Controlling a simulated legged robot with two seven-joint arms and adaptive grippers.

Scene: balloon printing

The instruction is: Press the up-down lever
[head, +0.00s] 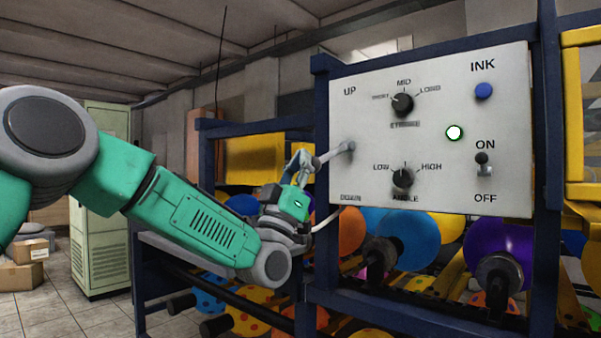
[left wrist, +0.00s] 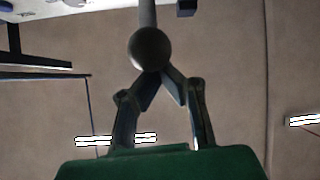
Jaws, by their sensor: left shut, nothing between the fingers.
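The up-down lever (head: 334,154) sticks out from the left side of the white control panel (head: 440,170), between the UP and DOWN labels. My left gripper (head: 303,160) is at its outer end, with the fingers shut and nothing held. In the left wrist view, the lever's round dark knob (left wrist: 150,48) overlaps the tips of the left gripper (left wrist: 165,74), and its rod runs up toward the panel. I cannot tell whether the fingertips touch the knob. My right gripper is not in view.
Balloons (head: 409,237) sit below.

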